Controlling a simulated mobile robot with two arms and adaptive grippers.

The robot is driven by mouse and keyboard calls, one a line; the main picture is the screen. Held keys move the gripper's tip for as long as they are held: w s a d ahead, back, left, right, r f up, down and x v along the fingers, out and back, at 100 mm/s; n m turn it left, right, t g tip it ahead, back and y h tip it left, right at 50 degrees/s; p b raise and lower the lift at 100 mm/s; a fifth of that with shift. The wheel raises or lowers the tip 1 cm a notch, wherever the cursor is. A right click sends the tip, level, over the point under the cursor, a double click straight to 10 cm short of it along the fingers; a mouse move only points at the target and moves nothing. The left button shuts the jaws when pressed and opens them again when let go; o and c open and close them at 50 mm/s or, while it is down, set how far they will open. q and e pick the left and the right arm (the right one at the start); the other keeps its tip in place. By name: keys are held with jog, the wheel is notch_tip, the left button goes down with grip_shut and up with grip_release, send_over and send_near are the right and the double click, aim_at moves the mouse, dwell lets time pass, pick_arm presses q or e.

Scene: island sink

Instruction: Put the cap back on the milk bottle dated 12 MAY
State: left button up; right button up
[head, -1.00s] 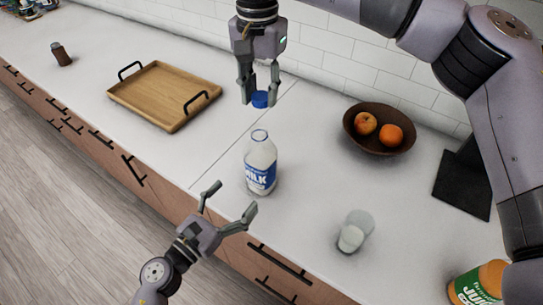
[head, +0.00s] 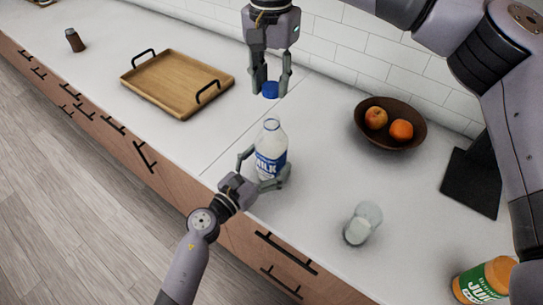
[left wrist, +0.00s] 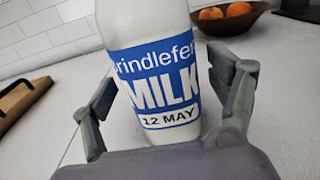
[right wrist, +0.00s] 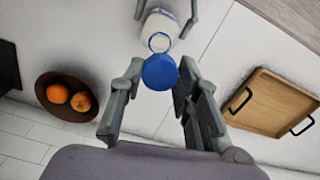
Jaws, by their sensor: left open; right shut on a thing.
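The milk bottle (head: 270,150) stands upright and uncapped on the counter, with a blue label; in the left wrist view the bottle (left wrist: 150,75) reads 12 MAY. My left gripper (head: 262,172) is open, its fingers on either side of the bottle's lower body; in the left wrist view a gap shows by the left finger. My right gripper (head: 271,88) is shut on the blue cap (head: 270,90) and holds it in the air above the bottle's mouth. In the right wrist view the cap (right wrist: 159,72) is between the fingertips, and the open bottle mouth (right wrist: 160,42) shows just beyond it.
A wooden tray (head: 150,88) with black handles lies left of the bottle. A fruit bowl (head: 375,140), a glass (head: 362,224), a black stand (head: 470,183) and a juice bottle (head: 484,282) are to the right. A small brown jar (head: 74,42) stands far left. Counter around the bottle is clear.

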pick_arm(q)
jog(key=shift+x, duration=0.95)
pick_arm(e)
jog(key=shift+w, duration=0.1)
pick_arm(q)
jog(key=shift+c, duration=0.5)
jog(key=c, duration=1.7)
pick_arm(e)
send_over(272, 119)
jog(key=shift+f, duration=2.5)
jog(key=shift+f, duration=0.9)
jog(key=shift+f, duration=0.5)
